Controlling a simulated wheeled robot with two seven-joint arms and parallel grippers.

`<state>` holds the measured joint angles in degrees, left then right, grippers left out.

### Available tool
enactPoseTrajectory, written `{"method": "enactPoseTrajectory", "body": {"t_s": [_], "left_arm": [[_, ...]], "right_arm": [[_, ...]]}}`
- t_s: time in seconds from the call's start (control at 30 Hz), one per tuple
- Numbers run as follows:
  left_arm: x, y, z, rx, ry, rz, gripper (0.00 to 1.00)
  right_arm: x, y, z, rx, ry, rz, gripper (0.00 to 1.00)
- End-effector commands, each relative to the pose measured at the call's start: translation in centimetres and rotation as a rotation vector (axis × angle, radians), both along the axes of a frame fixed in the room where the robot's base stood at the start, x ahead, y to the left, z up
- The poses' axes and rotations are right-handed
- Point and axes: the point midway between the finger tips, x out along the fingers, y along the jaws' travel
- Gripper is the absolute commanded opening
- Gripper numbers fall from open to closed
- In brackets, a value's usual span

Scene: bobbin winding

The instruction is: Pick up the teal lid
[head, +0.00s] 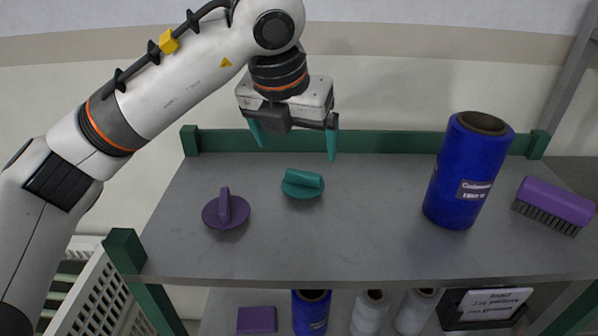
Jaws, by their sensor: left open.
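The teal lid (302,184) lies on the grey shelf, a round disc with a raised bar handle on top. My left gripper (296,148) is open and empty above and slightly behind the lid, its two teal fingers pointing down and spread apart. It does not touch the lid. The right gripper is not in view.
A purple lid (226,209) lies to the left on the grey shelf (340,245). A blue cylinder (467,175) and a purple brush (555,204) stand at the right. A green rail (385,142) runs along the back.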

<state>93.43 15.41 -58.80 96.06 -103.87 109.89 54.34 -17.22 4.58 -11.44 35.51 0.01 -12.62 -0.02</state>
Motion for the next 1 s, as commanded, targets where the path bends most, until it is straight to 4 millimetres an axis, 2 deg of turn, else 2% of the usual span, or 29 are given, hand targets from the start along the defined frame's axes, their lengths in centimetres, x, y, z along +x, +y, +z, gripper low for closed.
{"method": "enactPoseTrajectory", "body": {"t_s": [0.03, 0.2, 0.37, 0.47, 0.57, 0.7, 1.0], "left_arm": [[0.3, -0.1, -0.6, 0.0, 0.004, -0.001, 0.94], [1.2, -0.4, -2.9, -0.001, 0.003, -0.001, 0.94], [1.6, -0.6, -3.9, -0.001, 0.002, -0.001, 0.94], [1.9, -0.8, -4.9, -0.001, 0.005, -0.001, 0.94], [2.4, -1.0, -6.2, -0.001, 0.007, -0.002, 0.94], [3.0, -1.2, -8.0, -0.002, 0.003, -0.001, 0.94], [3.2, -1.3, -8.6, -0.003, 0.0, -0.002, 0.92]], "right_arm": [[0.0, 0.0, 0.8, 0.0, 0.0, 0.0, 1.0], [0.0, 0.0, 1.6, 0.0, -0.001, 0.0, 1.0], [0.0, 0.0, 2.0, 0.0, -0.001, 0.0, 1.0], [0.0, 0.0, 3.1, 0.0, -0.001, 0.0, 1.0], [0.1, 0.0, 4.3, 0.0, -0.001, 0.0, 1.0], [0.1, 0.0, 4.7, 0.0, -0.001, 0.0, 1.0], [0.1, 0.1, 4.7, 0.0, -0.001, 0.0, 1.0]]}}
